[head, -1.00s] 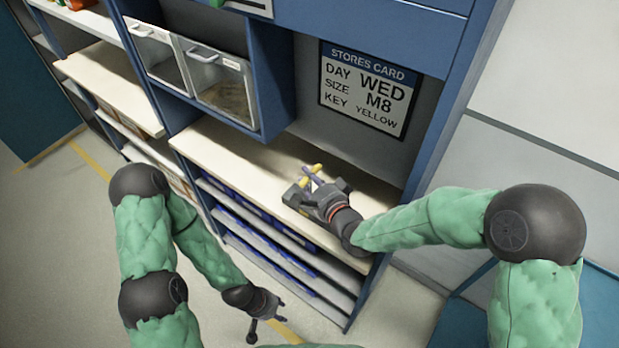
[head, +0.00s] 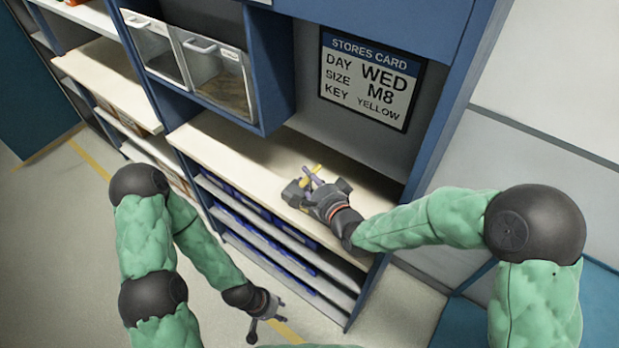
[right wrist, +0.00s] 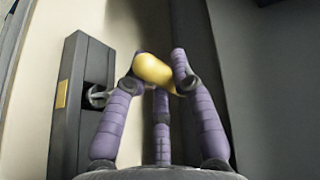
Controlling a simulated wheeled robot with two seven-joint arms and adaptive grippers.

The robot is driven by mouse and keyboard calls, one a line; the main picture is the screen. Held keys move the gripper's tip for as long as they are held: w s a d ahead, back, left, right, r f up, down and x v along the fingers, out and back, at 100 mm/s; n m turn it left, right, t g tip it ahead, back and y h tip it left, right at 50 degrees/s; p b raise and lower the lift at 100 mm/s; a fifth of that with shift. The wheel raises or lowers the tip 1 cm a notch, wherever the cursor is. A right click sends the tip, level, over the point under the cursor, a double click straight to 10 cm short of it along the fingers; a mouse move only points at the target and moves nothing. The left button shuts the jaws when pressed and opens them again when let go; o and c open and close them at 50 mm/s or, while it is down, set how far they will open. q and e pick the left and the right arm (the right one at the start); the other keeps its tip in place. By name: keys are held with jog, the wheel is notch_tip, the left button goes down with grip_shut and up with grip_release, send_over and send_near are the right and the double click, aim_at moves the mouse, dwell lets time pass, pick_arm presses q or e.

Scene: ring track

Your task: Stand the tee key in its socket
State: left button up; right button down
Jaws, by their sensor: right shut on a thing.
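The yellow tee key (head: 308,170) is at the fingers of my right gripper (head: 313,178), above the pale shelf in the head view. In the right wrist view, a rounded yellow part of the key (right wrist: 154,70) sits between the purple fingertips of my right gripper (right wrist: 160,75), which is shut on it. The rest of the key is mostly hidden. A dark grey block with a small yellow square (right wrist: 80,110) stands left of the fingers. I cannot tell whether it holds the socket. My left gripper (head: 268,324) is low, away from the shelf, with its fingers apart and empty.
The pale shelf (head: 225,150) is clear left of my right gripper. A stores card (head: 368,80) on the back panel reads WED, M8, KEY YELLOW. Clear bins (head: 215,80) hang at upper left. Blue trays (head: 265,225) fill the lower shelves.

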jog(key=shift+f+b, duration=0.9)
jog(key=c, duration=1)
grip_release()
jog(key=shift+o, duration=0.2)
jog(key=v, duration=1.2)
